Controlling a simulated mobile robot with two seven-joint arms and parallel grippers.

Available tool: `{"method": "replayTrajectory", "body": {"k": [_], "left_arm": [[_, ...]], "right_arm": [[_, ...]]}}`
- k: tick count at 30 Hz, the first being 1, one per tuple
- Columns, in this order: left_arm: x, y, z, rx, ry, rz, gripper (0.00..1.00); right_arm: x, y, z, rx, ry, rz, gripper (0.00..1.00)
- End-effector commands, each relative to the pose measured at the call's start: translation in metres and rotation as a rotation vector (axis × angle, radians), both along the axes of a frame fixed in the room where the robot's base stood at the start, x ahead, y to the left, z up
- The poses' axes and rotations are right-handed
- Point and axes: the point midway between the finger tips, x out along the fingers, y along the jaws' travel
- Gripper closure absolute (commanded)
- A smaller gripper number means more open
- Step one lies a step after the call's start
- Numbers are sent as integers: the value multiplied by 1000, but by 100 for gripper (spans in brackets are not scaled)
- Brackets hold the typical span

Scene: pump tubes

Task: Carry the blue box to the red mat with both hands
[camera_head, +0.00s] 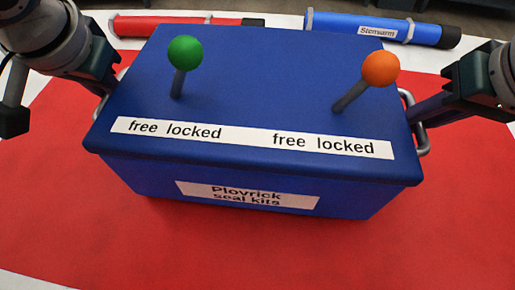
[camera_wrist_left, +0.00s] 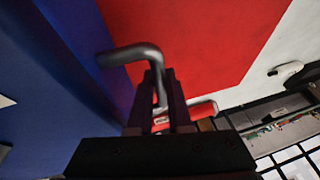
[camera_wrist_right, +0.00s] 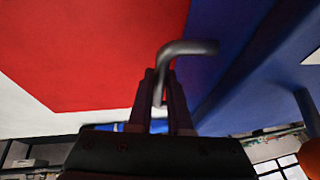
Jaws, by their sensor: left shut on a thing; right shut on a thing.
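The blue box (camera_head: 265,75), labelled "Plovrick seal kits", is over the red mat (camera_head: 60,190) in the head view; whether it touches the mat cannot be told. My left gripper (camera_wrist_left: 158,82) is shut on the box's left metal handle (camera_wrist_left: 130,55). My right gripper (camera_wrist_right: 160,82) is shut on the right metal handle (camera_wrist_right: 188,48). On the lid, the green-knobbed lever (camera_head: 185,53) leans slightly right and the orange-knobbed lever (camera_head: 380,68) leans clearly right. A "free locked" strip (camera_head: 250,138) runs in front of them.
A red tube (camera_head: 140,26) and a blue tube (camera_head: 375,27) labelled "Stenwurm" lie on the pale surface behind the box. Bare red mat shows in front of the box and at both sides.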

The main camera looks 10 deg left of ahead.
Motion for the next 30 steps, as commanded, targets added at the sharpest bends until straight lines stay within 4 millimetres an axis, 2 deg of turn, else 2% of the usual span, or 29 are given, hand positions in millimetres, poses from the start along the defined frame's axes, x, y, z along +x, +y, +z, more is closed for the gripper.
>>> {"method": "replayTrajectory", "body": {"k": [3,4,12,22,26,30], "left_arm": [[1,0,-11,0,-3,0,100],[0,0,-10,0,1,0,80],[0,0,-8,0,0,0,53],[-2,-2,-2,-3,-2,-2,53],[-8,-5,15,-2,-5,-3,53],[-20,-11,43,-3,-6,-4,53]], "right_arm": [[1,0,-11,1,-5,-1,100],[0,0,-9,0,-1,0,80],[0,0,-8,0,0,0,53],[0,0,-8,0,0,0,53],[0,0,-8,0,0,0,53],[0,0,-8,0,0,0,53]]}}
